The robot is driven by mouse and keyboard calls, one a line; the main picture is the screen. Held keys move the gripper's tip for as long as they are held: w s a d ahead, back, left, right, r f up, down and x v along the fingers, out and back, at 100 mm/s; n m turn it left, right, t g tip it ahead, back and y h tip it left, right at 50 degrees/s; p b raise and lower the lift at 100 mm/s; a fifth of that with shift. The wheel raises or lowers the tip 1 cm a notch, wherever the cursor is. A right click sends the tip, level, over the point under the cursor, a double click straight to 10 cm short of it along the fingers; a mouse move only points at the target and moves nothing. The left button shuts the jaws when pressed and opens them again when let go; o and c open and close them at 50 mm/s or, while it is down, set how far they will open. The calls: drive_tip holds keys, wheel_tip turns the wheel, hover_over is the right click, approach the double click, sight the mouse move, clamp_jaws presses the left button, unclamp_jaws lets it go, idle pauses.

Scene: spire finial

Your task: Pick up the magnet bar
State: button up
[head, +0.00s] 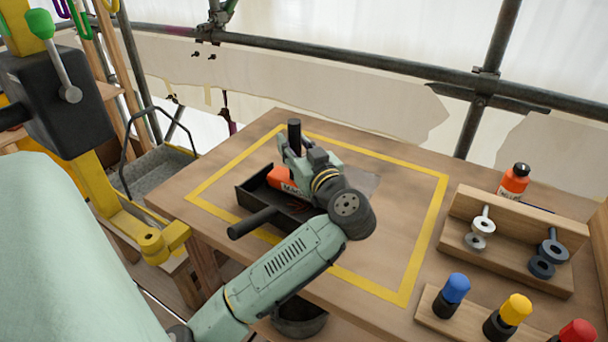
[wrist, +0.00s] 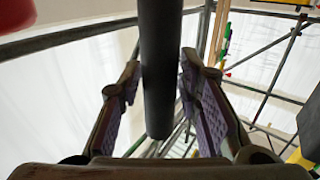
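An orange piece with dark lettering that seems to begin "MAG" (head: 285,180) lies in the black tray (head: 246,199) on the workbench; I take it as part of the magnet bar. My gripper (head: 294,148) is above the tray's far side. A black round bar (head: 294,128) stands upright between its fingers. In the wrist view this bar (wrist: 160,70) runs down from the top edge between my two fingertips (wrist: 160,65). Narrow gaps show beside it, so the fingers look open around it. Whether bar and orange piece join is hidden by my gripper.
A black handle-like rod (head: 252,222) sticks out at the tray's near left. A yellow taped outline (head: 428,235) surrounds the tray. At right stand a wooden rack (head: 515,235), an orange bottle (head: 515,180) and coloured-cap items (head: 455,288). The bench's right middle is clear.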

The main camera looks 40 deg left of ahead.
clamp_jaws()
idle(0.6)
